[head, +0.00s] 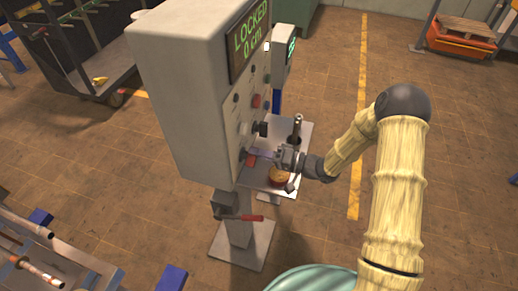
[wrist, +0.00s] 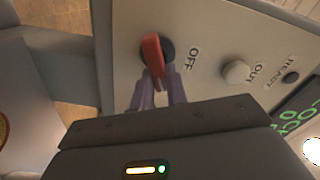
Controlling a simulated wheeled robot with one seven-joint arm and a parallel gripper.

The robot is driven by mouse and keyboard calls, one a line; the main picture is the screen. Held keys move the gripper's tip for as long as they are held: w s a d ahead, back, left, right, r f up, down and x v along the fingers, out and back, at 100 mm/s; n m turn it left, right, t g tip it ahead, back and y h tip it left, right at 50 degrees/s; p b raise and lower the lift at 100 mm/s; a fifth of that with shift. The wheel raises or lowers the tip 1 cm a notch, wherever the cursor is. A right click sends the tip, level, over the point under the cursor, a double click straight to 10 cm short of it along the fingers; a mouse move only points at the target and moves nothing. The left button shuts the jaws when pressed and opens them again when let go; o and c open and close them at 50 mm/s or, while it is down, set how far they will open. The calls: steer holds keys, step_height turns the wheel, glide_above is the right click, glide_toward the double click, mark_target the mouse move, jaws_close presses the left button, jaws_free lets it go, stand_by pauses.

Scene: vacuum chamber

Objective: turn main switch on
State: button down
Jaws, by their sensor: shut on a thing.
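The main switch is a red handle on a dark round base (wrist: 153,55) on the control panel, with an "OFF" label beside it in the wrist view. In the head view the red switch (head: 250,159) is low on the panel face of the grey cabinet (head: 182,90). My gripper (wrist: 160,88) has its two purple fingers at the lower end of the handle and is shut on it. In the head view my gripper (head: 264,153) reaches the panel from the right. The fingertip contact is partly hidden by the handle.
A metal plate (head: 293,133) with an upright post is under my gripper. Open floor lies to the right.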

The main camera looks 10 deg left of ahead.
steer(key=m+p, duration=0.1)
steer(key=m, duration=0.4)
steer(key=shift+w+f+p, duration=0.1)
steer(key=shift+f+p, duration=0.25)
steer(key=c, duration=1.4)
jaws_free()
steer(key=shift+d, duration=0.1)
steer(key=s+d+b, duration=0.1)
steer(key=d+b, duration=0.4)
steer(key=d, duration=1.2)
steer(key=shift+s+d, duration=0.15)
